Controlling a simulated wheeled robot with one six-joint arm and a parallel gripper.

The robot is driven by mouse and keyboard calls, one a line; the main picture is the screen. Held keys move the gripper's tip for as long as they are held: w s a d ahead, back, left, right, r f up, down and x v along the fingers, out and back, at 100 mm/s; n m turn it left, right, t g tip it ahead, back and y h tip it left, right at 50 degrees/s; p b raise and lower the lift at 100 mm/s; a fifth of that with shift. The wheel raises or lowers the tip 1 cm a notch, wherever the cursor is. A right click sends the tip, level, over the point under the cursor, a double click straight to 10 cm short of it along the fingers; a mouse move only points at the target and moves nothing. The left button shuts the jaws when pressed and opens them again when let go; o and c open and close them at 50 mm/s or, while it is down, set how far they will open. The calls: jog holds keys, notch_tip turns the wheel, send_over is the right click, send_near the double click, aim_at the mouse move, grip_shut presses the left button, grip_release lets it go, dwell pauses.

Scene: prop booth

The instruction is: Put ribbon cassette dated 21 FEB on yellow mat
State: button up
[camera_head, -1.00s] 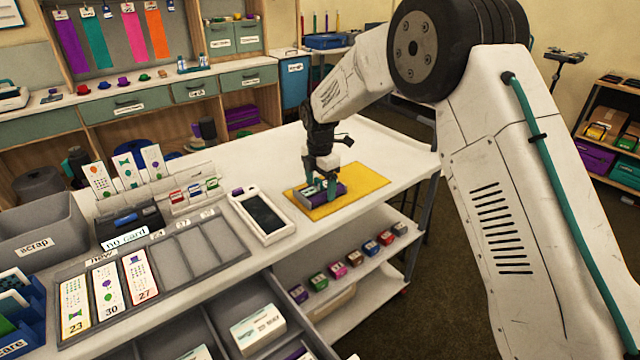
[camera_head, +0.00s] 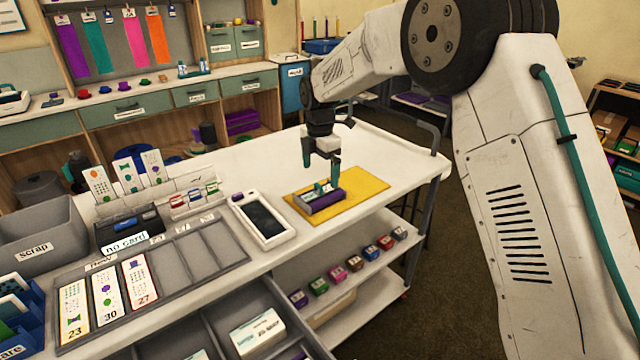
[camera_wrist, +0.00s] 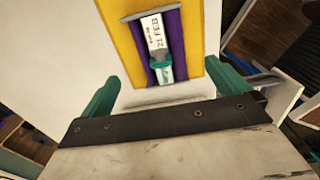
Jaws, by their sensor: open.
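The purple ribbon cassette (camera_head: 322,199) lies on the yellow mat (camera_head: 362,187) on the white counter. In the wrist view the cassette (camera_wrist: 174,42) has a white label reading 21 FEB, with a teal part at its near end, and it lies within the visible yellow of the mat (camera_wrist: 124,35). My gripper (camera_head: 321,170) is above the cassette and apart from it. Its two teal fingers stand wide apart in the wrist view (camera_wrist: 170,90), with nothing between them.
A white handheld device (camera_head: 262,216) lies left of the mat. Several small boxes (camera_head: 354,262) stand on the shelf below. A grey card tray (camera_head: 150,290), an open drawer with a white box (camera_head: 257,332) and a scrap bin (camera_head: 40,235) are at the left.

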jog(key=s+d+r+m, duration=0.3)
jog(key=s+d+r, duration=0.15)
jog(key=r, duration=0.35)
jog(key=s+d+r+m, duration=0.3)
jog(key=s+d+r, duration=0.1)
jog(key=s+r, duration=0.25)
jog(key=s+d+r+m, duration=0.5)
jog(key=s+d+m, duration=0.15)
jog(key=s, duration=0.45)
jog(key=s+d+f+m, duration=0.2)
jog(key=s+m, duration=0.2)
jog(key=s, duration=0.4)
jog(key=s+d+f+m, duration=0.2)
jog(key=s+m, duration=0.2)
jog(key=s, duration=0.4)
jog(key=s+d+f+m+t, duration=0.1)
jog(key=s+d+m, duration=0.2)
jog(key=s, duration=0.5)
jog(key=shift+s+f+m, duration=0.35)
jog(key=shift+f+m, duration=0.05)
jog(key=shift+m, duration=0.25)
